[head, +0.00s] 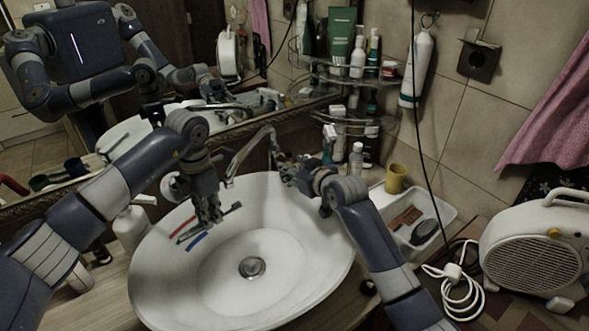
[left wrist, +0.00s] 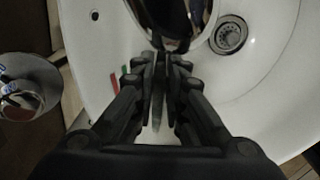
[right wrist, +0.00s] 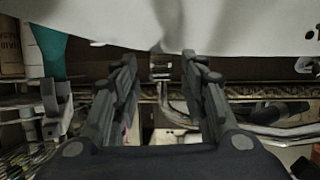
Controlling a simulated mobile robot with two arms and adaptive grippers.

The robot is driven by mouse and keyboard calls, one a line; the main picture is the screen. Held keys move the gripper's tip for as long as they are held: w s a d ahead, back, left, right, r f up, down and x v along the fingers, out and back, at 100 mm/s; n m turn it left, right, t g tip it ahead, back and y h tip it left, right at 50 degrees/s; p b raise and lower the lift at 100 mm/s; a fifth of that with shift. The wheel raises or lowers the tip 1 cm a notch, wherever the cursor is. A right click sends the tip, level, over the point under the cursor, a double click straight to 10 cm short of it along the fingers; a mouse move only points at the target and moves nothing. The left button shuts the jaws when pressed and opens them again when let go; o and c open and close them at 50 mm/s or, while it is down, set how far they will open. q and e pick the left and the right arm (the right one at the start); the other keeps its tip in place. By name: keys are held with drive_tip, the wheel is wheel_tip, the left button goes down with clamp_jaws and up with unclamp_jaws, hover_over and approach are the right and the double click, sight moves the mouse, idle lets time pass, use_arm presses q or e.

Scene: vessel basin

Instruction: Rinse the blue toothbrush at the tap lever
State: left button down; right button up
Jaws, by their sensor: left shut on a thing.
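My left gripper (head: 210,217) is over the left side of the white basin (head: 330,262), shut on a thin dark stick (head: 231,209). In the left wrist view a thin greyish strip (left wrist: 158,105) shows between its fingers. A blue strip (head: 197,242), probably the blue toothbrush, shows just below the fingertips. I cannot tell if it is the held thing. A red strip (head: 182,227) and a green one (left wrist: 125,70) are beside it. The chrome tap (head: 248,152) stands at the basin's back. My right gripper (head: 286,170) is beside the tap, fingers apart in the right wrist view (right wrist: 158,60).
A white tray (head: 447,213) with brushes and a yellow cup (head: 396,178) lie right of the basin. A white heater (head: 535,250) stands at far right with its cable. A wire shelf (head: 350,75) with bottles hangs in the corner. The basin's middle around the drain (head: 252,267) is clear.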

clamp_jaws()
drive_tip(key=shift+w+a+r, duration=0.1)
drive_tip(key=shift+w+r, duration=0.15)
drive_tip(key=shift+r, duration=0.65)
unclamp_jaws()
drive_tip(key=shift+f, duration=0.3)
drive_tip(key=v, duration=1.2)
